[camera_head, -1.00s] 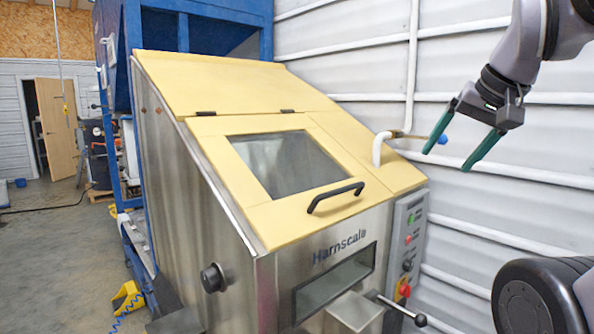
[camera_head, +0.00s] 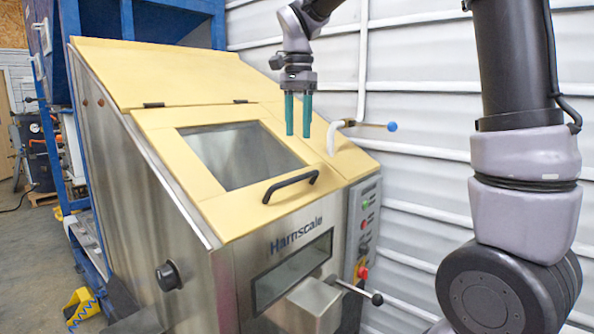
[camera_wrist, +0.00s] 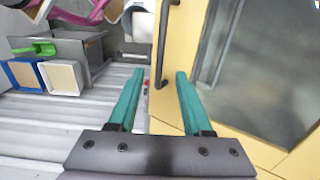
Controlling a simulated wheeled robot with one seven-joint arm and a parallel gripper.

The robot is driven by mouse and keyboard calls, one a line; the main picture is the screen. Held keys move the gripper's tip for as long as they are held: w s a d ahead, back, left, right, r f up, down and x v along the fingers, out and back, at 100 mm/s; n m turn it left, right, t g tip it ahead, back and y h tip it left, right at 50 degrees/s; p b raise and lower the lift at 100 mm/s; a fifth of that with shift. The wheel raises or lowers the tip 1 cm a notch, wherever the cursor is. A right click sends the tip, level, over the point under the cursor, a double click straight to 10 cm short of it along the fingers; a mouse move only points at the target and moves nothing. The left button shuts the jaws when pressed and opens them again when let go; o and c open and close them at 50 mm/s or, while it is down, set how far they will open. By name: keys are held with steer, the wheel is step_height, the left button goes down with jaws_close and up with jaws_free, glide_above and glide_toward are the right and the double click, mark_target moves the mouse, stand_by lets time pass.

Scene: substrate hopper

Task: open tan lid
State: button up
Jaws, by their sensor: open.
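The tan lid (camera_head: 158,133) lies shut on the sloped top of the steel hopper (camera_head: 145,200). It has a clear window (camera_head: 240,155) and hinges along its upper edge. Its black bar handle (camera_head: 290,186) is near the lower edge, and it also shows in the wrist view (camera_wrist: 163,45). My gripper (camera_head: 298,134) is open and empty, pointing down above the lid's right side, apart from the handle. In the wrist view my gripper's teal fingers (camera_wrist: 157,72) are spread, with the handle ahead and seen between them.
A control panel (camera_head: 364,225) with buttons is on the hopper's right front. A lever with a black knob (camera_head: 377,299) sticks out below it. A white pipe with a blue-knobbed rod (camera_head: 392,126) stands right of the lid. A blue frame (camera_head: 125,20) is behind.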

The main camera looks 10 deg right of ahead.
step_height(320, 180, down, 11)
steer(key=shift+a+r, duration=0.1)
stand_by(0.4)
jaws_close()
stand_by(1.4)
